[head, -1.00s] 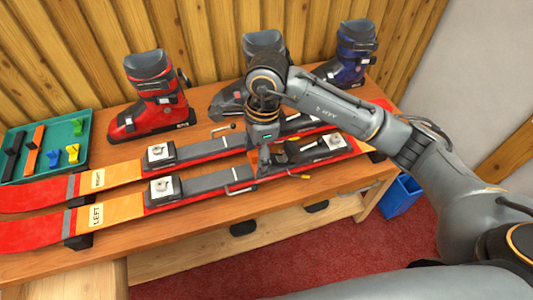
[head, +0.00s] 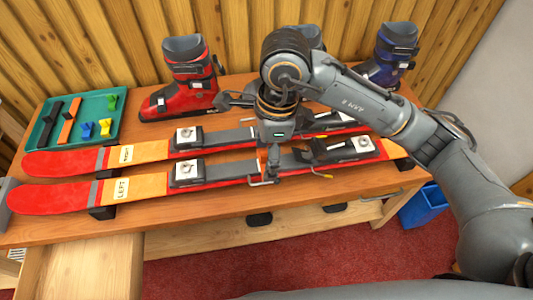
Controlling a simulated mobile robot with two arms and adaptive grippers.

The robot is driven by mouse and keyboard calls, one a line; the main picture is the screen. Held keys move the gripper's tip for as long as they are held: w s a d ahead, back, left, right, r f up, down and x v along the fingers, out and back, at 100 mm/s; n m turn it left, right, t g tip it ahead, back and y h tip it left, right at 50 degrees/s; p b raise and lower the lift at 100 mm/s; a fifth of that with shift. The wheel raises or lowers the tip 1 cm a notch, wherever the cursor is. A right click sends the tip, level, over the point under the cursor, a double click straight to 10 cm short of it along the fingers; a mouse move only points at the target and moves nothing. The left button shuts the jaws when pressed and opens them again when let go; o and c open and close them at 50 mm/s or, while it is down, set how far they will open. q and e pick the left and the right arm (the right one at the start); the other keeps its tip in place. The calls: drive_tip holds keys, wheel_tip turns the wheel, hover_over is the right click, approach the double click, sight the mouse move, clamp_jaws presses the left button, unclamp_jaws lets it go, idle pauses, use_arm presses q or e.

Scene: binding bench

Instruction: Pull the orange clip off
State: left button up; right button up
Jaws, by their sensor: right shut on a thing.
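The orange clip (head: 262,160) is a small orange piece beside the binding of the ski marked LEFT (head: 135,190), mostly hidden by my gripper. My right gripper (head: 273,162) points down at it from above and is shut on it. I cannot tell whether the clip is still touching the ski. My left gripper is out of view.
A second ski (head: 62,162) lies behind the first. A green tray (head: 84,99) holds straps and small coloured clips. A red boot (head: 187,82) and a blue boot (head: 393,60) stand at the back. A blue bin (head: 425,206) is beside the bench.

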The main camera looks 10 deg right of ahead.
sight(264, 154)
drive_tip(key=shift+r+p, duration=0.75)
drive_tip(key=shift+r, duration=0.9)
